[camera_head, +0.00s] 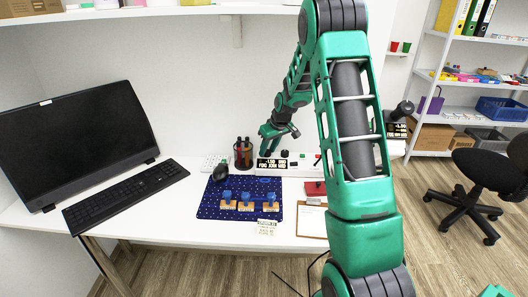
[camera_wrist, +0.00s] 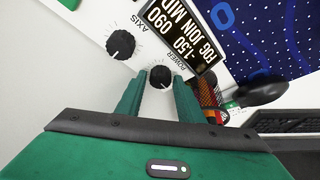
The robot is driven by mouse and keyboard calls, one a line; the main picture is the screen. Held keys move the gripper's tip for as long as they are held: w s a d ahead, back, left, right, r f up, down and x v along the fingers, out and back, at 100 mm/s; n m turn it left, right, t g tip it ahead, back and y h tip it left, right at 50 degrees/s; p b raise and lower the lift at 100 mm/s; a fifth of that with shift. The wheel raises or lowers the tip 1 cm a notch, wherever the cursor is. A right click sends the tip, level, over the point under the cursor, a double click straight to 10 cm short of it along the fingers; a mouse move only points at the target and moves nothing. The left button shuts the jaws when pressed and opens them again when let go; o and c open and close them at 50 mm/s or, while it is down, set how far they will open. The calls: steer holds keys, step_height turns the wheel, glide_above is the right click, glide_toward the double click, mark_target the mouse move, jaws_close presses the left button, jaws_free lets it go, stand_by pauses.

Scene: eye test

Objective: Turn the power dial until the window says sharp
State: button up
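The power dial (camera_wrist: 160,76) is a black round knob labelled POWER on a white panel (camera_wrist: 85,12). In the wrist view it sits between the tips of my gripper (camera_wrist: 160,82); the green fingers stand apart, one on each side, with narrow gaps. I cannot tell how far down the dial they reach. The window also shows in the head view (camera_head: 271,163). There, my gripper (camera_head: 266,150) is over the panel's left end and hides the power dial.
The axis dial (camera_wrist: 120,44) is close to my fingers. A pen holder (camera_head: 243,153) and a black mouse (camera_head: 221,172) stand left of the panel. A blue mat (camera_head: 210,207) with several blocks lies in front. A clipboard (camera_head: 312,222) lies at right.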

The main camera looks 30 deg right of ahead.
steer(key=v, duration=1)
steer(key=shift+r, duration=0.35)
steer(key=shift+s, duration=0.1)
steer(key=s+a+r+m+g, duration=0.1)
steer(key=s+a+m, duration=0.1)
steer(key=s, duration=1.2)
steer(key=s+a+r+m+g, duration=0.2)
steer(key=s+a+m, duration=0.1)
steer(key=s, duration=1.1)
steer(key=s+a+r+m+g, duration=0.1)
steer(key=s+a, duration=0.4)
steer(key=s, duration=1)
steer(key=shift+r+m+g, duration=0.25)
steer(key=shift+m+g, duration=0.05)
steer(key=shift+m, duration=0.4)
steer(key=shift+s+a, duration=0.1)
